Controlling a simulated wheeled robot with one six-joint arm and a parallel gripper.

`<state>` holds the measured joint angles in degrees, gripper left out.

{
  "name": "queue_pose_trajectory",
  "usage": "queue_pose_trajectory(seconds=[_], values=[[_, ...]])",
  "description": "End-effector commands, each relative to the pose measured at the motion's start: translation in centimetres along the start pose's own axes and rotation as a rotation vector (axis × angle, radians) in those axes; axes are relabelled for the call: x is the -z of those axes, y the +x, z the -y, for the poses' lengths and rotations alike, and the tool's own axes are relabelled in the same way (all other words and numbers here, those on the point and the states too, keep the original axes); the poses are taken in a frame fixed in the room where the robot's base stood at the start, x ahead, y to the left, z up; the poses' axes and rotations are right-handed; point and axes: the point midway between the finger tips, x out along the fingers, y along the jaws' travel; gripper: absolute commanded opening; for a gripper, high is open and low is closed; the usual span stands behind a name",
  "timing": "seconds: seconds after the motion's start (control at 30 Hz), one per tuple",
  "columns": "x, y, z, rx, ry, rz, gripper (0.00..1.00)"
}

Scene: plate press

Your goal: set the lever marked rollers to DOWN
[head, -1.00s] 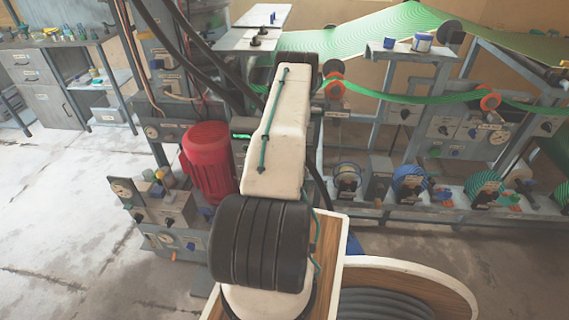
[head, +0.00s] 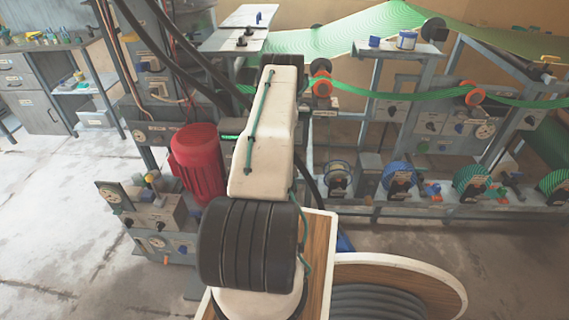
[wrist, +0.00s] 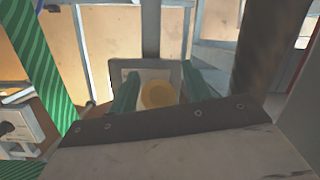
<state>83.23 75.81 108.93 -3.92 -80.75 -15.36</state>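No mark reading rollers is legible in either view, so I cannot tell which lever carries it. In the wrist view, my gripper (wrist: 162,92) shows two green fingers held apart with a gap between them. A yellow round part (wrist: 157,94) on a grey box (wrist: 172,70) with a pale plate shows in that gap. I cannot tell whether the fingers touch it. In the head view my own arm covers the gripper and what lies in front of it.
A red motor (head: 197,160) stands left of my arm. A control stand (head: 115,200) with knobs and a gauge is at the lower left. Several reels, one of them blue (head: 399,180), line the right. Green web (head: 350,40) runs above. Open floor (head: 50,240) lies left.

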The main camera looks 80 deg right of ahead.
Motion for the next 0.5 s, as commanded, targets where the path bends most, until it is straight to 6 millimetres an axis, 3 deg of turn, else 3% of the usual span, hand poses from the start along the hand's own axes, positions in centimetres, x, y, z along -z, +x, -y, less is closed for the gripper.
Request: queue_pose_trajectory(seconds=[0.17,0.5], values=[[-0.1,-1.2,0.0,-0.001,0.001,0.002,0.49],[0.0,-6.7,0.0,0.000,0.000,0.002,0.49]])
